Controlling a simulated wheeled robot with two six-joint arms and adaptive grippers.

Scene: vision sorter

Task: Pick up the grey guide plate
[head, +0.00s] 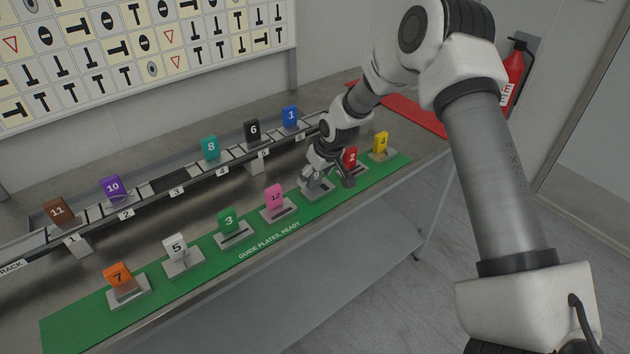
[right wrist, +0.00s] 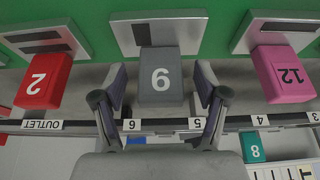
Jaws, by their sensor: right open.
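The grey guide plate (right wrist: 161,88), with a white digit on its face, stands in a pale slotted base on the green mat. In the head view it is mostly hidden behind my right gripper (head: 328,180), between the pink 12 and red 2 plates. In the right wrist view my right gripper (right wrist: 161,98) is open, with one finger on each side of the grey plate and small gaps visible beside it. My left gripper is in neither view.
The red plate (right wrist: 43,82) and pink plate (right wrist: 283,75) stand close on either side. Several plates line the green mat (head: 70,326). Behind it runs a numbered rack (head: 150,197) with more plates. A yellow plate (head: 381,142) stands at the mat's far end.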

